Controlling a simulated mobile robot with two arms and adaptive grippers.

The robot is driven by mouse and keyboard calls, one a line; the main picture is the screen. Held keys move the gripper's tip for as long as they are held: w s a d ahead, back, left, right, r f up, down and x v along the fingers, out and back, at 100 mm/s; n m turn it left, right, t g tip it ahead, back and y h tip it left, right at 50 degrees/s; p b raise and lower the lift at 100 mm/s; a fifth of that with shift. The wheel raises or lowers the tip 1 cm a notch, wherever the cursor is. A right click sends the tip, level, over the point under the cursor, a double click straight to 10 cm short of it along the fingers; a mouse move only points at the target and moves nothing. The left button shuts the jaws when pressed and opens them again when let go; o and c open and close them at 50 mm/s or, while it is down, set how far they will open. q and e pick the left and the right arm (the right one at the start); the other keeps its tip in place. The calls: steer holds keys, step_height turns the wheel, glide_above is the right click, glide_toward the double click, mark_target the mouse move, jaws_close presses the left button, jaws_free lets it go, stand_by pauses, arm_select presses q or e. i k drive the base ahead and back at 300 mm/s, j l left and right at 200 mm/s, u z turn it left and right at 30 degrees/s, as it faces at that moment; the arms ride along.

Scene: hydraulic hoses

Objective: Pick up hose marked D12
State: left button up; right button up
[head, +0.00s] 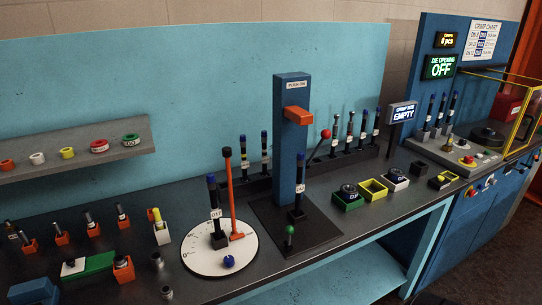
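Several dark hoses with blue ends and small white labels stand upright. One hose (215,210) stands on the round white dial plate, and its label looks like "D17" or similar. Another hose (298,198) stands at the blue push-on post. More hoses stand in the long dark rack at the back, such as a left one (264,152) and a right one (363,130). Three more (441,110) stand at the crimp machine on the right. The labels are too small to tell which hose is D12. Neither of my grippers is in view.
The blue push-on post (285,175) rises mid-bench. An orange lever (232,190) stands on the dial plate (190,258). Small bins (348,202), a "CRIMP SIZE EMPTY" sign (403,112) and orange fitting blocks (123,268) occupy the bench. A ring shelf (75,165) is at left.

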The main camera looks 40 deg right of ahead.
mark_target(300, 188)
steer(key=i+l+z, duration=0.1)
steer(key=z, duration=1.5)
